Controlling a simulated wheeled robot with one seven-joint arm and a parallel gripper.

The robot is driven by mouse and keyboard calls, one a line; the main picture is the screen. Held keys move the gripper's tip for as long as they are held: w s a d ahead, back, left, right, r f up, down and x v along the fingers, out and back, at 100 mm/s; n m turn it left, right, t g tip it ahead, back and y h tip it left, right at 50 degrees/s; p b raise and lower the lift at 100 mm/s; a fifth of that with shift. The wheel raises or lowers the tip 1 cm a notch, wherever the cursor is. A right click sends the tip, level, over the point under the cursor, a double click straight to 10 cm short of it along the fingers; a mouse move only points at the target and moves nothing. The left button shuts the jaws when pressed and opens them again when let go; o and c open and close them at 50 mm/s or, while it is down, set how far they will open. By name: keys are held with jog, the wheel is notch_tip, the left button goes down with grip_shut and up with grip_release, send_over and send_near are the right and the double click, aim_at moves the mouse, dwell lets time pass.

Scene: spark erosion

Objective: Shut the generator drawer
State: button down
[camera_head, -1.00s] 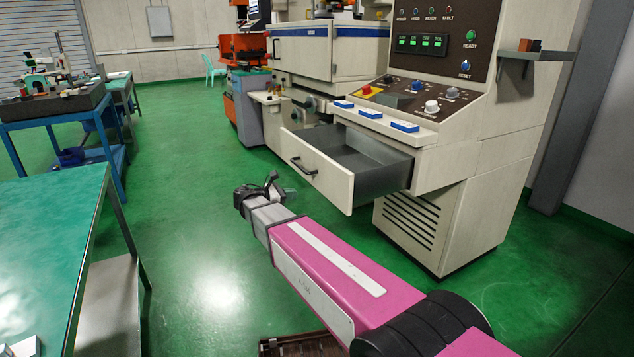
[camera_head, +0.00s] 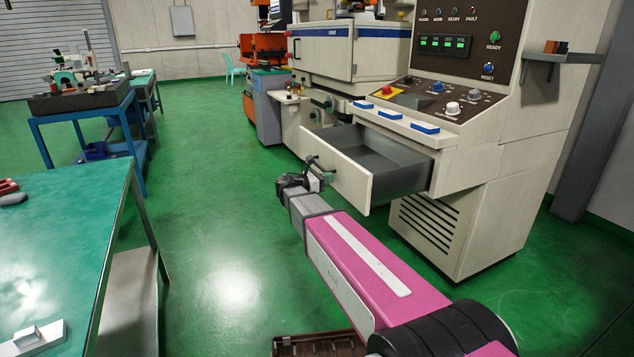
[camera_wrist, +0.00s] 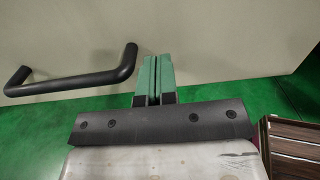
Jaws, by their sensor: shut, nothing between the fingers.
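The generator drawer (camera_head: 351,182) is pulled open from the beige generator cabinet (camera_head: 468,165), its grey inside empty where I can see it. Its front panel and black handle also show in the wrist view, the panel (camera_wrist: 210,40) filling the upper part and the handle (camera_wrist: 75,78) at the left. My gripper (camera_head: 318,175) is in front of the drawer's front panel in the head view and overlaps part of the handle. In the wrist view my gripper (camera_wrist: 154,65) is shut with nothing between its green fingertips, close to the panel and right of the handle. I cannot tell whether it touches the panel.
A green-topped table (camera_head: 60,240) stands at the left. A blue workbench (camera_head: 90,105) carrying small equipment stands behind it. A brown slatted thing (camera_head: 315,346) lies low at the bottom edge, also in the wrist view at right. The green floor between is clear.

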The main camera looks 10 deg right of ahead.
jog(key=shift+x, duration=1.2)
jog(key=x, duration=3)
jog(key=shift+f, duration=0.15)
jog(key=shift+w, duration=0.1)
